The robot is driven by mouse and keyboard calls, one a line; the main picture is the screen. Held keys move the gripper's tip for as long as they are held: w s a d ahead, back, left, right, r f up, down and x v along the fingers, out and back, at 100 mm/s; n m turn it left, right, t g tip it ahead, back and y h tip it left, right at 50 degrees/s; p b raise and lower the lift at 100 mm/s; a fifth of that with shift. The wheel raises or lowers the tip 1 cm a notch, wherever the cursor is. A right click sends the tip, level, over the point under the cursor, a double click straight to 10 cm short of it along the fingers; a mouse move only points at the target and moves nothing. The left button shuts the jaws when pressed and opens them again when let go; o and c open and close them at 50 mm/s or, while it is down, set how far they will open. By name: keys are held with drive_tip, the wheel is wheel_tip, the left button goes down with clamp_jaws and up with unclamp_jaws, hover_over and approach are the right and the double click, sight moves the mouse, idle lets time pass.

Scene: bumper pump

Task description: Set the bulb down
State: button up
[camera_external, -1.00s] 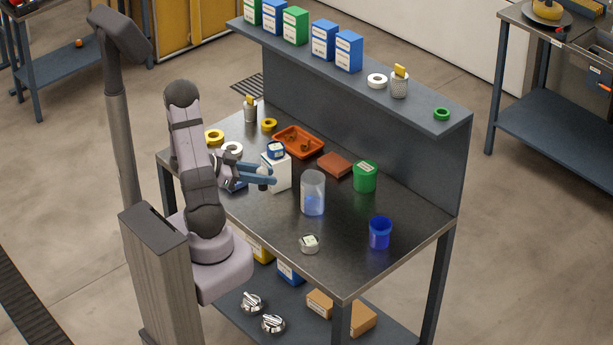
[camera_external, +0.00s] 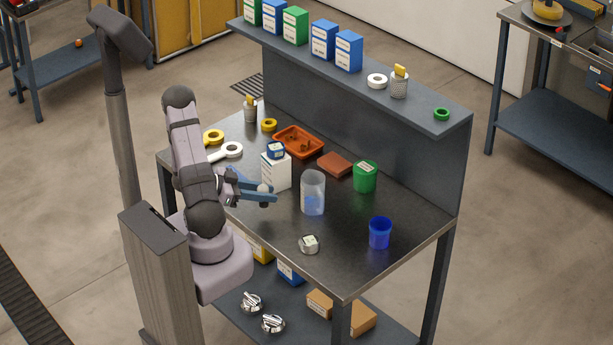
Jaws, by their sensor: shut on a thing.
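My gripper (camera_external: 264,191) reaches right from the arm, over the front left part of the dark workbench (camera_external: 345,245). Its blue fingers are shut on a small pale bulb (camera_external: 263,187), of which only a little shows between them. A small dark part shows just below the fingers. I cannot tell whether the bulb touches the bench top. The gripper is in front of a white box (camera_external: 276,173) with a small blue box (camera_external: 276,150) on top, and left of a clear cylinder (camera_external: 313,190).
An orange tray (camera_external: 299,140), a brown block (camera_external: 335,163), a green cup (camera_external: 365,176) and a blue cup (camera_external: 380,232) stand on the bench. A small round metal item (camera_external: 309,244) lies near the front edge. The bench between the cylinder and blue cup is clear.

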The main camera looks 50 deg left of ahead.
drive_tip(key=shift+f, duration=1.8)
drive_tip(key=shift+f, duration=0.1)
drive_tip(key=o, duration=1)
drive_tip(key=shift+o, duration=0.2)
drive_tip(key=shift+s+r, duration=0.1)
drive_tip(key=shift+r, duration=0.1)
drive_tip(key=b+v, duration=0.2)
drive_tip(key=v, duration=0.9)
drive_tip(key=shift+s+a, duration=0.25)
drive_tip(key=shift+s, duration=0.05)
drive_tip(key=shift+r, duration=0.1)
